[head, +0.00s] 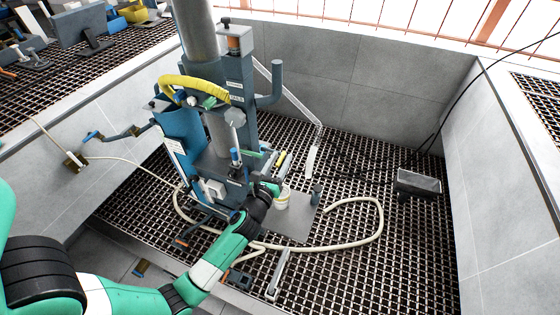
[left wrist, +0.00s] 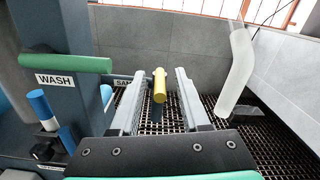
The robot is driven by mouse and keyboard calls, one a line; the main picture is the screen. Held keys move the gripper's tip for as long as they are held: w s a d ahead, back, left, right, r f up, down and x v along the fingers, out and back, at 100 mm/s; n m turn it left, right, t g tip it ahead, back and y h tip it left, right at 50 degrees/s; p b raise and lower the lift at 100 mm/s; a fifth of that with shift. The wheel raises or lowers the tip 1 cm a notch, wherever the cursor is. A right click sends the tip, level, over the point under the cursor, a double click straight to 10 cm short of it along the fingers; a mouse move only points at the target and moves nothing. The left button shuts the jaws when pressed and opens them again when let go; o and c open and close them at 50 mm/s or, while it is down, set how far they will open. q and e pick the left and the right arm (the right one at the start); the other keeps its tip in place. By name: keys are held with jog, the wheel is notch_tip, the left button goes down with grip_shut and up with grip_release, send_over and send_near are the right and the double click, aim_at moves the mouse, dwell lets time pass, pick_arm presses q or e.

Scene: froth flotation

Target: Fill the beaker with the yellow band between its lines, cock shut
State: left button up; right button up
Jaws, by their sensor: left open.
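A yellow cock handle (left wrist: 160,86) stands between the open jaws of my left gripper (left wrist: 159,76) in the left wrist view, with a gap on both sides. A partly covered label starting "SAM" (left wrist: 124,82) is beside it. In the head view the yellow handle (head: 281,158) is small, on the right of the blue-grey machine (head: 236,88), with my left gripper (head: 276,168) at it. A pale beaker (head: 282,201) stands just below on a grey plate; its band, lines and level are too small to read. My right gripper is not in view.
A green handle (left wrist: 66,64) above a WASH label (left wrist: 55,79) is left of my jaws. A translucent pipe (left wrist: 238,72) hangs to the right. A small dark bottle (head: 316,194) stands right of the beaker. A cream hose (head: 372,238) loops over the grating.

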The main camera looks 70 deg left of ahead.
pick_arm(q)
jog(key=shift+c, duration=0.3)
grip_shut()
jog(key=g+b, duration=0.1)
jog(key=n+y+b, duration=0.1)
jog(key=n+g+y+b, duration=0.1)
jog(key=shift+w+d+f+g, duration=0.2)
jog(key=shift+w+d+g, duration=0.05)
jog(key=shift+w+g, duration=0.1)
jog(key=n+g+y+b, duration=0.1)
jog(key=g, duration=0.1)
jog(key=n+g+y+b, duration=0.1)
jog(key=n+g+b, duration=0.1)
jog(key=shift+w+d+g, duration=0.2)
jog(key=shift+w+g, duration=0.05)
jog(key=shift+w, duration=0.15)
jog(key=n+g+y+b, duration=0.1)
jog(key=n+g, duration=0.1)
jog(key=shift+w+r+g+b, duration=0.1)
jog(key=shift+w+g+b, duration=0.05)
jog(key=shift+g+b, duration=0.15)
jog(key=shift+w+n+g, duration=0.15)
jog(key=shift+n+g, duration=0.65)
jog(key=shift+g, duration=0.6)
